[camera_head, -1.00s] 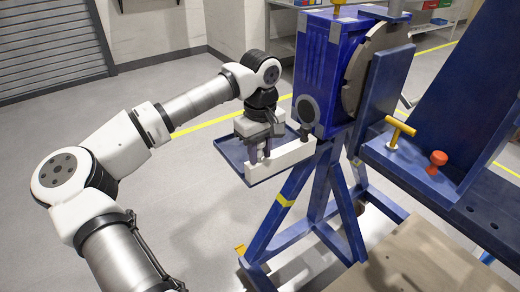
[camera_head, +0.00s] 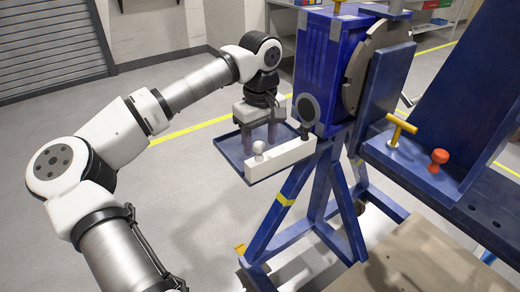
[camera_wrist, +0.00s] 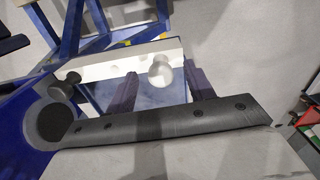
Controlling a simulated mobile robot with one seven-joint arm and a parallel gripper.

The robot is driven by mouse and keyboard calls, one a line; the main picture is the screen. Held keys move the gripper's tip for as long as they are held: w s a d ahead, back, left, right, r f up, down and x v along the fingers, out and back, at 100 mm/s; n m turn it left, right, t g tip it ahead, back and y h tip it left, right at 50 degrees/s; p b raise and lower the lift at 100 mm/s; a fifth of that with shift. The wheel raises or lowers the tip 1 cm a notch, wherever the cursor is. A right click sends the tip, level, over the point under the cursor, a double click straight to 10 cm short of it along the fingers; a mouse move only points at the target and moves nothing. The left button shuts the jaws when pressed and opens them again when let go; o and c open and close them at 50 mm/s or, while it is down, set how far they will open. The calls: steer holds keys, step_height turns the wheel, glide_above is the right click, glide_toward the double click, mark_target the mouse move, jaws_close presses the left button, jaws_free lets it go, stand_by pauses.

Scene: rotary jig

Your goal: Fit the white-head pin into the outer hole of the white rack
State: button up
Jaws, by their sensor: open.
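The white rack (camera_head: 290,158) is a long white bar at the front edge of a blue tray. The white-head pin (camera_head: 259,149) stands upright at the rack's outer end, away from the blue machine; its shank is hidden, so I cannot tell its depth. Its round head also shows in the wrist view (camera_wrist: 160,73). My gripper (camera_head: 263,143) is open and empty, behind the pin and over the tray. In the wrist view my two fingers (camera_wrist: 160,88) point towards the rack, with the pin's head beyond them and nearer the right finger, apparently clear of both.
A black-headed pin (camera_head: 306,129) stands at the rack's machine end. The blue tray (camera_head: 232,157) lies under my fingers. The blue machine housing (camera_head: 322,70) rises close on the right. A yellow T-handle (camera_head: 401,128) and red knob (camera_head: 438,159) sit farther right. Floor on the left is clear.

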step_height(320, 180, up, 10)
steer(key=shift+r, duration=0.2)
